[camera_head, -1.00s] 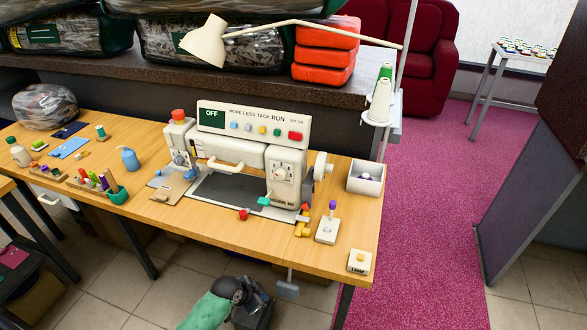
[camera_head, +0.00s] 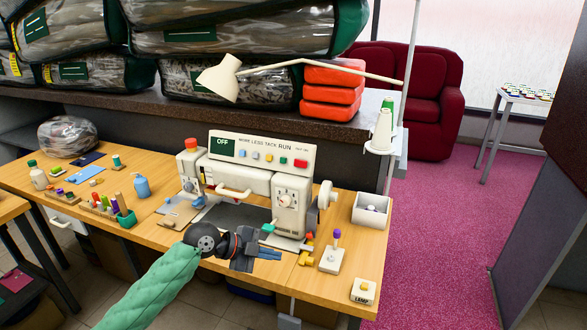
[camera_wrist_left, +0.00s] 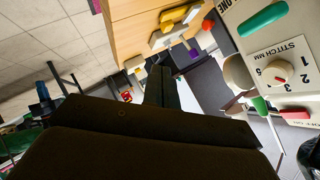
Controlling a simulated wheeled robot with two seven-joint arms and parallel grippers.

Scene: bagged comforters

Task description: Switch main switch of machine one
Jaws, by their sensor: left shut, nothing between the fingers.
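The white sewing machine (camera_head: 255,190) stands on the wooden table; the wrist view shows part of its body (camera_wrist_left: 283,50) with "ONE" lettering. Its top panel has a green display reading OFF (camera_head: 222,143), several small coloured buttons and a red switch (camera_head: 300,163) under small lettering. The wrist view shows a pink-red piece (camera_wrist_left: 295,115) beside "OFF ON" lettering. My left gripper (camera_head: 268,254) is shut and empty, in front of the machine's lower right part, near the table's front edge, apart from the panel. My right gripper is not in view.
A purple-topped lever (camera_head: 336,240), a LAMP button box (camera_head: 363,290) and a white bin (camera_head: 371,211) stand right of the machine. A lamp arm (camera_head: 310,67) and thread stand (camera_head: 382,133) rise behind. Pots and tools lie left.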

